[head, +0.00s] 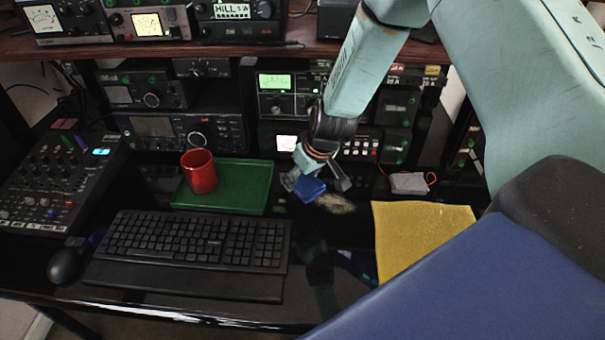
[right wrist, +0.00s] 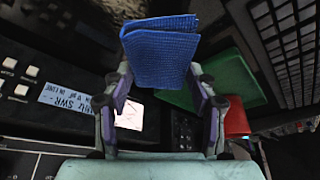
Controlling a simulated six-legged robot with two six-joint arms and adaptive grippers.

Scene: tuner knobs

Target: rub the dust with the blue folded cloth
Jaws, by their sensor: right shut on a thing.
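My right gripper (head: 318,187) is shut on the blue folded cloth (head: 309,189). In the right wrist view the cloth (right wrist: 160,55) sits between the two fingers of the gripper (right wrist: 162,75), its folded layers showing. The dust (head: 335,203) is a pale tan patch on the glossy black desk, just right of and below the cloth in the head view. I cannot tell whether the cloth touches the desk. The dust does not show clearly in the right wrist view. My left gripper is in neither view.
A green tray (head: 240,190) with a red cup (head: 199,172) stands left of my right gripper. A black keyboard (head: 190,240) lies in front of it. A yellow cloth (head: 420,232) lies to the right. A small grey box (head: 409,183) with a red wire is behind it. Radios line the back.

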